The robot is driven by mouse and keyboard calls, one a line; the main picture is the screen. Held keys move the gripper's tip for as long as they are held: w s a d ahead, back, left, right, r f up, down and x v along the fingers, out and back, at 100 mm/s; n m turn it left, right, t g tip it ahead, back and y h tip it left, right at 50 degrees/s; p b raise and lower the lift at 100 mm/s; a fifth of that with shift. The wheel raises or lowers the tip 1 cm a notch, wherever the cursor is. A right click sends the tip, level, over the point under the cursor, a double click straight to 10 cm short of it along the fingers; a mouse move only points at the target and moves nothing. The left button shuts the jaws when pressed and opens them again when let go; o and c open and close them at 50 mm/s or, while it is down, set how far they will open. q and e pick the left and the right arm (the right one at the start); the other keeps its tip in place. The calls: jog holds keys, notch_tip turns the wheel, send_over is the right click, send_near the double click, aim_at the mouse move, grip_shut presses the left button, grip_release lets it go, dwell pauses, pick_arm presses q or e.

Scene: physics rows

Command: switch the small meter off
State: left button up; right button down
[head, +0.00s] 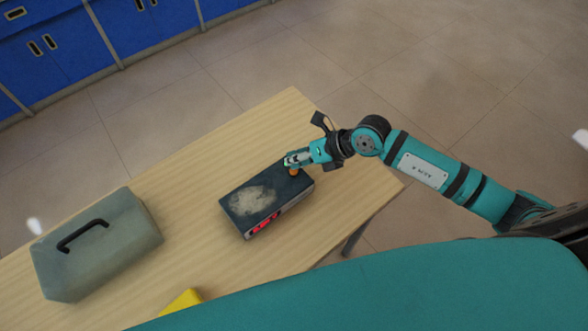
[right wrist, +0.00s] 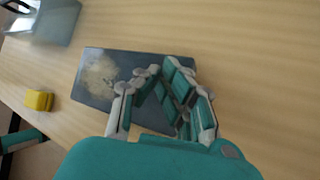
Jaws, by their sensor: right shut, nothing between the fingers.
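The small meter (head: 240,212) is a dark box with a pale worn patch on its top and a red lit display on its front side. It lies flat on the wooden table, and its top also shows in the right wrist view (right wrist: 98,98). My right gripper (head: 291,162) is shut and empty at the meter's far right corner. A small orange part (head: 293,173) shows just below the fingertips; I cannot tell whether they touch it. In the right wrist view the fingers (right wrist: 163,74) cover part of the meter. A switch cannot be made out. My left gripper is not in view.
A grey-green case with a black handle (head: 110,250) stands at the table's left. A yellow object (head: 182,301) lies near the front edge, partly hidden. The wooden table (head: 190,165) is bare between the case and the meter. Blue cabinets (head: 60,45) stand beyond the floor.

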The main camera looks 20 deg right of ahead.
jog(key=shift+f, duration=0.4)
jog(key=shift+r, duration=0.15)
dwell(0.4)
jog(key=shift+r+p, duration=0.65)
jog(key=shift+r, duration=0.1)
jog(key=shift+r, duration=0.1)
notch_tip(320, 180, up, 6)
jog(key=p, duration=0.5)
jog(key=shift+p, duration=0.3)
